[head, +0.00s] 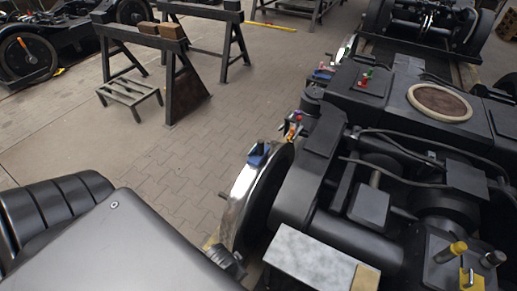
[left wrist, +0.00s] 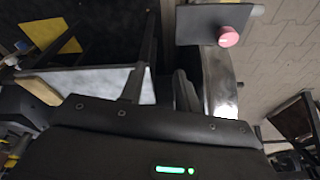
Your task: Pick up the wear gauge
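No object is clearly identifiable as the wear gauge. A small blue block with a knob (head: 257,153) sits on top of the near wheel's shiny rim (head: 240,195) in the head view. A blue piece with a pinkish top (head: 323,72) sits farther back by another wheel. In the left wrist view, a grey plate (left wrist: 200,22) carries a pink knob (left wrist: 229,36), beyond my fingers. My left gripper (left wrist: 160,88) shows two dark fingers apart with nothing visible between them. In the head view, a dark part of it (head: 228,262) shows beside the near wheel's lower edge. My right gripper is out of view.
The black bogie frame (head: 322,135) fills the right side, with a pale plate (head: 312,258) and yellow-handled parts (head: 450,252) on it. A small multicoloured item (head: 293,126) is behind the near wheel.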

